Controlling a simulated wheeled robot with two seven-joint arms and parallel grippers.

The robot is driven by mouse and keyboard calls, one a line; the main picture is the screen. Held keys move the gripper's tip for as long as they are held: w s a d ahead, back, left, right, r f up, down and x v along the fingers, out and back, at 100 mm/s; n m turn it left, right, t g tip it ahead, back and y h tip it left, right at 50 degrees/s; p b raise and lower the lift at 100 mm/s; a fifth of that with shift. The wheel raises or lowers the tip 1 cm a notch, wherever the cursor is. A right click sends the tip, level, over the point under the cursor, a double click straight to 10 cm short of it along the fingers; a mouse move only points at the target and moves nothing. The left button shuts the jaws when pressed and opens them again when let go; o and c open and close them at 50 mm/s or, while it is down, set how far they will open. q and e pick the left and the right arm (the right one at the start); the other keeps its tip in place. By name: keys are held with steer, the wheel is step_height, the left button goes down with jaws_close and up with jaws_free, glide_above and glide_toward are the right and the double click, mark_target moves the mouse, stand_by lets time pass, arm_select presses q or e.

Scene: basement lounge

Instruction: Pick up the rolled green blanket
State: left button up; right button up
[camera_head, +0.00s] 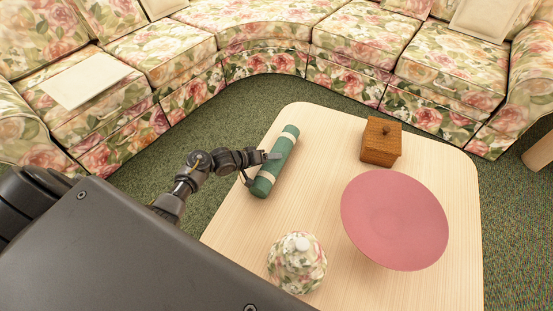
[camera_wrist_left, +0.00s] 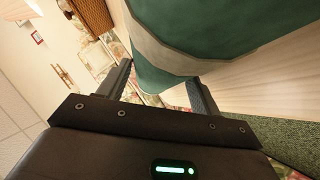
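The rolled green blanket (camera_head: 275,160) with two pale bands lies on the left edge of the light wooden table (camera_head: 325,200). In the left wrist view the blanket (camera_wrist_left: 185,55) shows large and close, just past the fingers. My left gripper (camera_head: 260,168) reaches in from the left at the blanket's near half. One finger shows over its top and the other by its left side. In the left wrist view the fingers (camera_wrist_left: 160,85) are apart, with a gap between them. I cannot tell whether they touch the blanket. My right gripper is not in view.
A wooden box with a knob (camera_head: 381,142) stands at the table's back right. A pink round dish (camera_head: 395,220) is at the right, and a floral lidded jar (camera_head: 297,265) at the front. A floral sofa (camera_head: 265,35) curves behind. The table's middle is clear.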

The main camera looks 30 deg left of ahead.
arm_select(q)
steer(key=shift+c, duration=0.7)
steer(key=shift+r, duration=0.1)
